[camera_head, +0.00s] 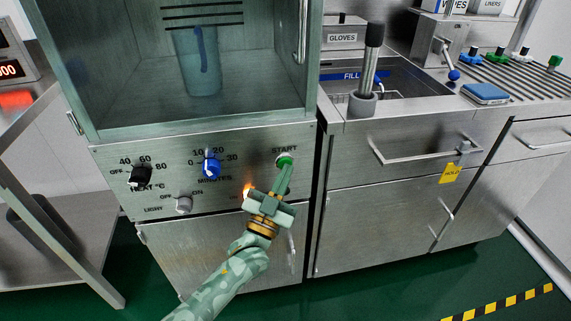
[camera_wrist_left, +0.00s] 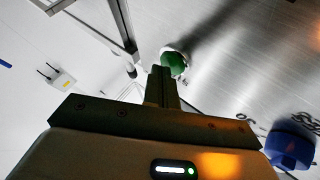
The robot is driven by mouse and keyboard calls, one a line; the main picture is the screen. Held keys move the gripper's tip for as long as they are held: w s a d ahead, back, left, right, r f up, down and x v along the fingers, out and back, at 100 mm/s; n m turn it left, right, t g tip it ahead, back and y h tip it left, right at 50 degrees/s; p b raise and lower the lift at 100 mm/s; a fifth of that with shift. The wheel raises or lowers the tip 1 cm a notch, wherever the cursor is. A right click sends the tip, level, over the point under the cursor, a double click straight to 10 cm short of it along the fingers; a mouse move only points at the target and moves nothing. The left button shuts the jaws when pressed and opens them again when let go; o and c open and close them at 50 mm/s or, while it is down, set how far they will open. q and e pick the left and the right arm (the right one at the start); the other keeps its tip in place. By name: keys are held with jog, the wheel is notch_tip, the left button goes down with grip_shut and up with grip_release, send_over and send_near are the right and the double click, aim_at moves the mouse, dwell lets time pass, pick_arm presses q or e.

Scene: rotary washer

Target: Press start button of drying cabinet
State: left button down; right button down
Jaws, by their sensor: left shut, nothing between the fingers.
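The drying cabinet's control panel (camera_head: 228,182) is brushed metal, below its glass window. The green start button (camera_head: 285,158) sits at the panel's right, under the word START; it also shows in the left wrist view (camera_wrist_left: 176,63). My left gripper (camera_head: 286,167) is shut and empty, its fingertips at the lower edge of the button in the head view. In the left wrist view the fingertips overlap the button's lower left edge. I cannot tell whether they touch it or whether it is pushed in. An orange light (camera_head: 247,190) glows left of the gripper. My right gripper is not in view.
A black heat knob (camera_head: 140,176), a blue minutes knob (camera_head: 211,166) and a grey light knob (camera_head: 183,205) stick out of the panel. A sink cabinet (camera_head: 420,165) with bar handles stands to the right. The green floor (camera_head: 350,295) in front is clear.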

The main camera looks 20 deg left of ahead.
pick_arm(q)
jog(key=shift+s+d, duration=0.35)
jog(key=shift+s, duration=0.2)
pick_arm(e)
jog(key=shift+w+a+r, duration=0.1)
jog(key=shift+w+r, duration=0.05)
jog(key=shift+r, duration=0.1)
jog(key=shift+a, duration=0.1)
pick_arm(q)
jog(key=shift+p, duration=0.3)
jog(key=s+d+p, duration=0.1)
jog(key=s, duration=0.1)
jog(key=s+d, duration=0.1)
jog(key=s, duration=0.1)
jog(key=shift+d+p, duration=0.4)
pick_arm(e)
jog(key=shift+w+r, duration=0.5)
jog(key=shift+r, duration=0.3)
